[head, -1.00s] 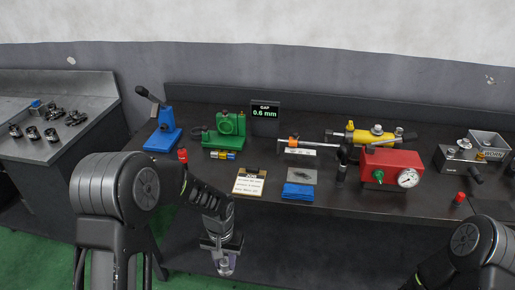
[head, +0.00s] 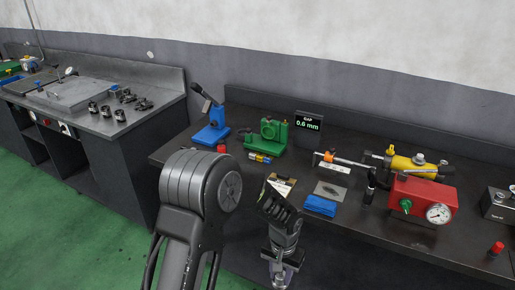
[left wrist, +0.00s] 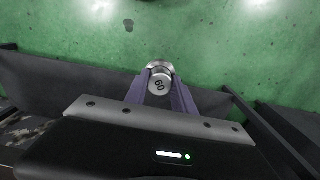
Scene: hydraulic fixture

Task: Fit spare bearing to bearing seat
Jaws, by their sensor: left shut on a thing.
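My left gripper (head: 280,280) is low in front of the dark bench, pointing down. In the left wrist view its two fingers (left wrist: 159,92) are shut on a silver round piece (left wrist: 159,84) with a dark number, which looks like 60. The piece hangs over the green floor; I cannot tell for sure that it is the spare bearing. A green fixture (head: 272,131) with a round front stands at the back of the bench, behind and apart from the gripper. I cannot tell which part is the bearing seat. My right gripper is out of view.
A blue press (head: 212,133), a gap display (head: 309,122), a blue cloth (head: 321,205), a yellow cylinder (head: 410,165) and a red gauge box (head: 424,195) stand on the bench. A second bench (head: 140,90) at left holds several metal parts. Green floor (head: 60,215) is open at left.

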